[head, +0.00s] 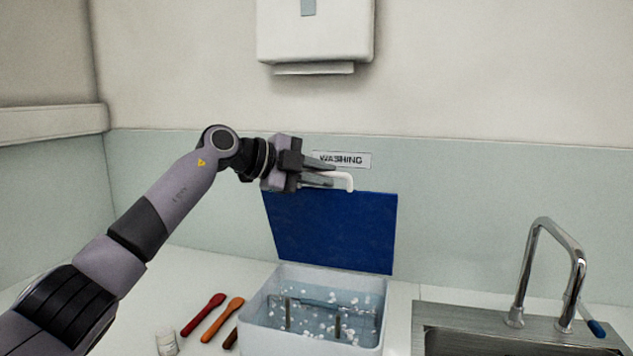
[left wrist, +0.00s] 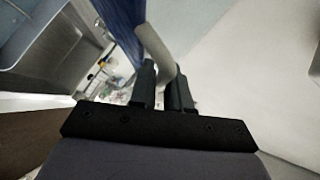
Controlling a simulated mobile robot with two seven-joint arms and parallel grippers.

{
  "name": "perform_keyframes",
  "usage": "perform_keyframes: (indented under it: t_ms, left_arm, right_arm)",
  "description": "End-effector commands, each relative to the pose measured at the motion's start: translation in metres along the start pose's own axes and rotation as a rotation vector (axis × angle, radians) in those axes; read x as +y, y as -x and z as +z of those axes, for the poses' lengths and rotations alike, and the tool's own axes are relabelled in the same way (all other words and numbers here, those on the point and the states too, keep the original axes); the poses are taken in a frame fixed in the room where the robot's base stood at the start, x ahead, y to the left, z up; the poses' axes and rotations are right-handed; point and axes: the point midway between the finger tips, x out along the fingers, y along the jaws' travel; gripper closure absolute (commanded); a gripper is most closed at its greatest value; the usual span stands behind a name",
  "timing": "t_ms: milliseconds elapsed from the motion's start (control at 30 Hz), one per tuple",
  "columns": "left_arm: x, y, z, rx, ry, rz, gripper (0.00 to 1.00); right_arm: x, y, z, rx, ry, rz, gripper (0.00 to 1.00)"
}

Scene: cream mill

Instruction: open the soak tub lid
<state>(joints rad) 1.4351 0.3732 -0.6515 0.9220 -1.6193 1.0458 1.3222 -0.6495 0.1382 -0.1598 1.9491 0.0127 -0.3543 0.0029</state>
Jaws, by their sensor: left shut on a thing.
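The soak tub (head: 312,347) is a whitish box on the counter, holding water with white foam bits and some metal parts. Its blue lid (head: 332,232) stands up, nearly upright, at the back of the tub, so the tub's top is open. A white handle (head: 349,183) sticks out at the lid's top edge. My left gripper (head: 325,175) is shut on the handle at the lid's top. In the left wrist view the pale handle (left wrist: 154,45) runs between the two dark fingers (left wrist: 161,88), with the blue lid (left wrist: 122,25) beside it. My right gripper is not in view.
Several spatulas, among them a red one (head: 203,314) and an orange one (head: 222,319), lie left of the tub near a small white container (head: 166,343). A steel sink (head: 470,335) with a tap (head: 548,262) is at the right. A white dispenser (head: 315,32) hangs above.

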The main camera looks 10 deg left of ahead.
Motion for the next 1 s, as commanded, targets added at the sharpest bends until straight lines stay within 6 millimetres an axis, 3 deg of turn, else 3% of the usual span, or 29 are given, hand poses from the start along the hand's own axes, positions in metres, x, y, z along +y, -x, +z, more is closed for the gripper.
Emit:
perform_keyframes:
  t_ms: [500, 1000]
  left_arm:
    - [-0.016, -0.015, 0.015, -0.003, 0.003, 0.007, 1.00]
    - [-0.019, -0.018, 0.019, -0.003, 0.003, 0.007, 1.00]
  right_arm:
    - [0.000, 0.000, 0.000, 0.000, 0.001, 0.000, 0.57]
    - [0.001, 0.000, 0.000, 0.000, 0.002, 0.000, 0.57]
